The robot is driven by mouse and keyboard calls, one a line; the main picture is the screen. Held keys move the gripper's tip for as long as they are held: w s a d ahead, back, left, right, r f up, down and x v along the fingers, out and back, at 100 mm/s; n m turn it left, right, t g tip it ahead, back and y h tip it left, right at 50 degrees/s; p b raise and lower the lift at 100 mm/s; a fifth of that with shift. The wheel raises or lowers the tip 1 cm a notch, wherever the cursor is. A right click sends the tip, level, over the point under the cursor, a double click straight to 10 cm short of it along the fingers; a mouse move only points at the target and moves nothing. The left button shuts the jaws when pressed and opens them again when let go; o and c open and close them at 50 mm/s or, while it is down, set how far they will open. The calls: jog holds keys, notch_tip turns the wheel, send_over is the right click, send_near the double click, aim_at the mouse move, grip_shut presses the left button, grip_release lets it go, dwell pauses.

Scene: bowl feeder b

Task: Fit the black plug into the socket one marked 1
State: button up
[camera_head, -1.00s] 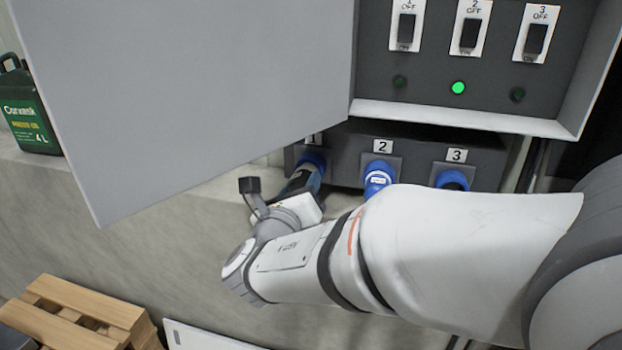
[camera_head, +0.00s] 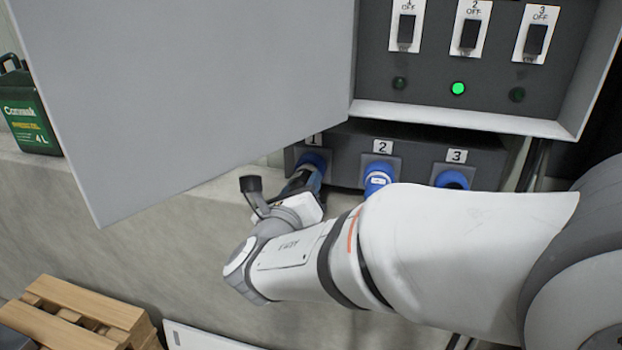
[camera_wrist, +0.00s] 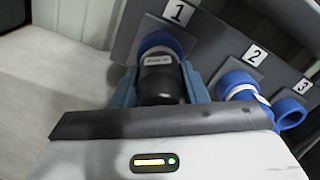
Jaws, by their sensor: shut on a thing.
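The black plug (camera_wrist: 160,80) is between the blue-grey fingers of my gripper (camera_wrist: 158,85) in the wrist view. My gripper is shut on it. The plug's front meets the blue ring of socket one (camera_wrist: 160,43), below the label 1; how deep it sits is hidden. In the head view, socket one (camera_head: 314,160) shows under the open cabinet door's edge, with my gripper (camera_head: 300,183) just below it. My wrist and the gripper body hide most of the plug there.
Socket two (camera_head: 379,176) holds a blue and white plug. Socket three (camera_head: 452,180) is at the right. The grey cabinet door (camera_head: 200,90) hangs open at upper left. Switches stand above; the middle lamp (camera_head: 458,88) glows green. A green canister (camera_head: 30,115) and pallet (camera_head: 85,310) are at left.

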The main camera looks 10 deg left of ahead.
jog(key=shift+w, duration=0.6)
dwell(2.1)
jog(key=shift+r, duration=0.1)
jog(key=o, duration=1.1)
jog(key=shift+w, duration=0.15)
jog(key=shift+o, duration=1.4)
